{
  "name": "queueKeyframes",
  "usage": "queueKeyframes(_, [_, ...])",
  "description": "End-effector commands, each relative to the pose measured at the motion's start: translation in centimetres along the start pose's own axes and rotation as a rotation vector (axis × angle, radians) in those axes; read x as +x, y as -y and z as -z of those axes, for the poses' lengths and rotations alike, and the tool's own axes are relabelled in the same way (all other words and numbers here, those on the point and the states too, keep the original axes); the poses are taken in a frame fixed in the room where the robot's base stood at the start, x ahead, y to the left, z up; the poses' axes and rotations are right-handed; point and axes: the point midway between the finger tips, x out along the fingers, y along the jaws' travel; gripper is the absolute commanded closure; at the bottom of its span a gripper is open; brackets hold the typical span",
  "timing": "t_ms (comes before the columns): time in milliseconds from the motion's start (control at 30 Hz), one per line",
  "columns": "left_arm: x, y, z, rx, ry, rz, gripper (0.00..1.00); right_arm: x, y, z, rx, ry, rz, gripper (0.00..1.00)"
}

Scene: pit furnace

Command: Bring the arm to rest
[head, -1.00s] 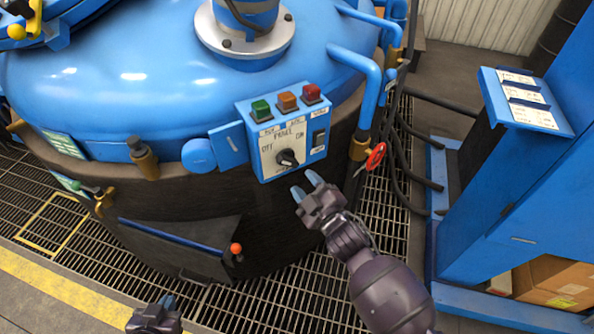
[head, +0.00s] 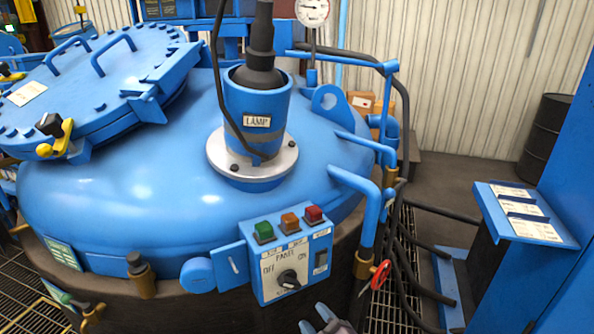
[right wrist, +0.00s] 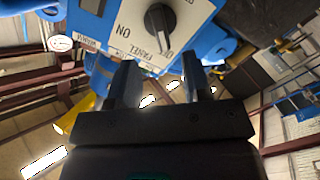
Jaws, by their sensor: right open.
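My right gripper (head: 319,320) shows only its blue fingertips at the bottom edge of the head view, below the control box (head: 286,262). In the right wrist view the gripper (right wrist: 168,85) is open, its two fingers apart with nothing between them. The black rotary knob (right wrist: 158,20) on the white panel plate lies beyond the fingertips, and the gripper is apart from it. The knob (head: 288,279) also shows in the head view, below green, orange and red buttons. My left gripper is out of the head view.
Blue pipes and a red valve wheel (head: 381,274) stand right of the box. A blue stand with labels (head: 525,215) is at right.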

Motion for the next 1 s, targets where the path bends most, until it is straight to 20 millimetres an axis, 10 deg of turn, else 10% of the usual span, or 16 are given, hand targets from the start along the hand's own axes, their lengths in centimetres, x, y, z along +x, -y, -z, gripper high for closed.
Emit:
queueKeyframes(133, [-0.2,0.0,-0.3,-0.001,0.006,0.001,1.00,-0.7,-2.7,-1.0,0.186,0.078,-0.039,0.55])
queueKeyframes(433, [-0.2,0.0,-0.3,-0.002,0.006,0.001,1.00,-8.8,-4.2,-7.8,0.528,0.319,-0.118,0.55])
queueKeyframes(800, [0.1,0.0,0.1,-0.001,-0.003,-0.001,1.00,-24.4,-2.4,-15.1,0.734,0.624,-0.219,0.55])
queueKeyframes(1000, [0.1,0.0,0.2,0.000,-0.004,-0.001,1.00,-28.1,-0.5,-16.2,0.746,0.699,-0.217,0.55])
